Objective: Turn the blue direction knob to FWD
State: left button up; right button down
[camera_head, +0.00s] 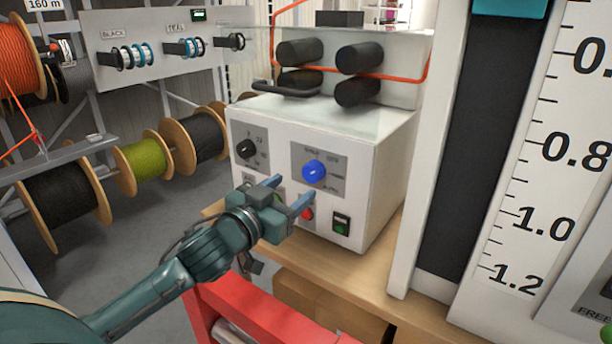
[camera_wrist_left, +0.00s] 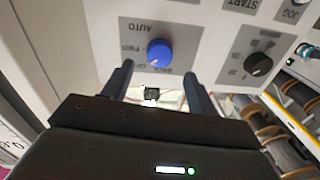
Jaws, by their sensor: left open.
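The blue direction knob (camera_head: 314,171) sits on a grey plate on the front of a white machine box (camera_head: 378,165). My left gripper (camera_head: 288,192) is open in front of the panel, just below and left of the knob in the head view. In the left wrist view the blue knob (camera_wrist_left: 159,53) shows just beyond and between the two fingertips of my left gripper (camera_wrist_left: 160,72), with nothing held. Labels AUTO and FWD show beside the knob there. I cannot tell surely which label it points at. My right gripper is not in view.
A black knob (camera_head: 245,149) is left of the blue one. A red button (camera_head: 307,214) and a green-lit switch (camera_head: 341,224) are below, close to the gripper. Black rollers (camera_head: 300,52) with orange cable stand on top. Cable reels (camera_head: 142,160) fill the left rack.

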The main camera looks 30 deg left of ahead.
aim_at(309, 175)
pick_arm(q)
jog(key=w, duration=0.6)
jog(key=shift+d, duration=0.3)
jog(key=shift+c, duration=0.5)
jog(key=shift+p, duration=0.3)
jog(key=c, duration=0.9)
